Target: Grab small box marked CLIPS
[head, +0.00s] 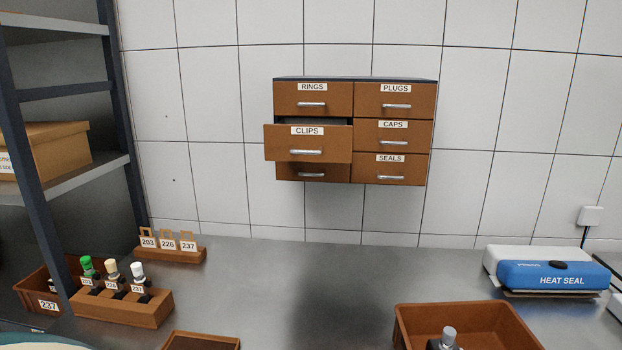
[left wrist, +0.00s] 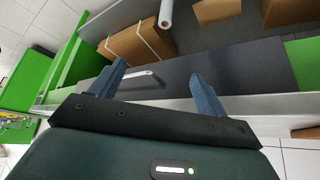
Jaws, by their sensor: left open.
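The small brown box marked CLIPS (head: 307,143) is a drawer with a metal handle in the wall cabinet (head: 355,79) in the head view. It sits in the left column, middle row, and is pulled out in front of the drawers around it. What lies inside it cannot be seen. My left gripper (left wrist: 157,72) shows in the left wrist view with its two blue fingers apart and nothing between them. Neither gripper shows in the head view, and the CLIPS drawer does not show in the left wrist view.
Below the cabinet is a grey worktop (head: 270,285), clear in the middle. A tag rack (head: 170,254), a bottle holder (head: 122,308) and shelving stand left. A brown bin (head: 400,325) and blue heat sealer (head: 555,273) stand right. Boxes (left wrist: 137,48) lie beyond my left gripper.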

